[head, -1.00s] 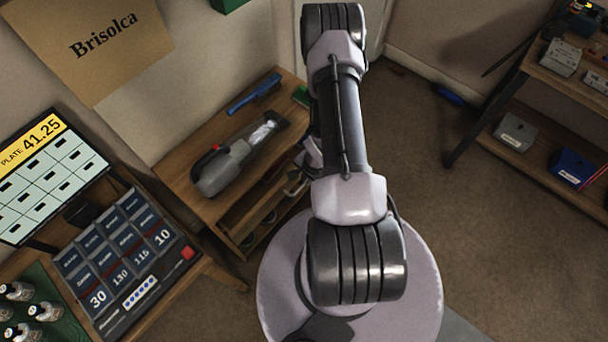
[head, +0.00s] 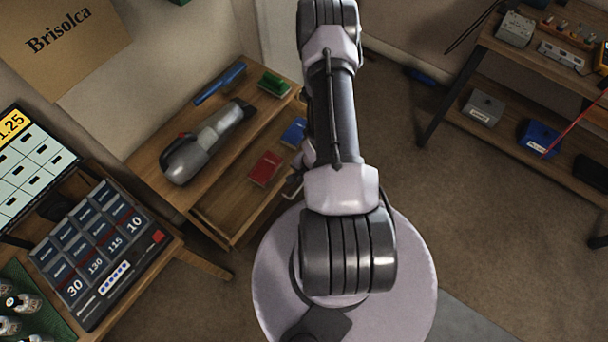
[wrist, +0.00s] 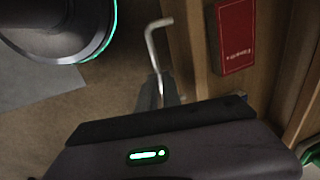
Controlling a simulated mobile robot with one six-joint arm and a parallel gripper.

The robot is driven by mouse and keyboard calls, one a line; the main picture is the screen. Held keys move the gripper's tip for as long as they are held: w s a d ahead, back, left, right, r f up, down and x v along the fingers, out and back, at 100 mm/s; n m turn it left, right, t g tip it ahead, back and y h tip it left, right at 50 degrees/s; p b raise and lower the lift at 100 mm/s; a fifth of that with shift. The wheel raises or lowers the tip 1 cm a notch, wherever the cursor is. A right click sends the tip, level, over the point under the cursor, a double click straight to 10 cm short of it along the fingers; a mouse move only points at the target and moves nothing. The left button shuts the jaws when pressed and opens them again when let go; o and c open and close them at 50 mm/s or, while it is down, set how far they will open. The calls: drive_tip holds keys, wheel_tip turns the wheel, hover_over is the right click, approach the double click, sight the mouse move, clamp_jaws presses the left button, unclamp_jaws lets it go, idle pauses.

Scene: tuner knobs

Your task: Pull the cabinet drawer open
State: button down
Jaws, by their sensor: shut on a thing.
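The wooden cabinet (head: 150,165) stands left of my arm in the head view. Its drawer (head: 222,212) is out from under the top, with a red box (head: 265,168) and a blue box (head: 294,131) inside. In the wrist view the drawer front (wrist: 186,45) runs beside a bent metal handle (wrist: 152,42), and the red box (wrist: 235,38) lies behind it. My gripper (wrist: 164,88) is shut on the handle's bar; the wrist housing hides part of the grip.
A keypad console (head: 97,255) stands at lower left. A shelf (head: 545,75) with devices is at right.

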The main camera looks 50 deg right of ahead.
drive_tip(key=c, duration=1.8)
unclamp_jaws()
drive_tip(key=s+r+p, duration=0.3)
drive_tip(key=r+p, duration=0.4)
drive_tip(key=r, duration=1)
drive_tip(key=shift+d, duration=0.15)
drive_tip(key=shift+r, duration=0.1)
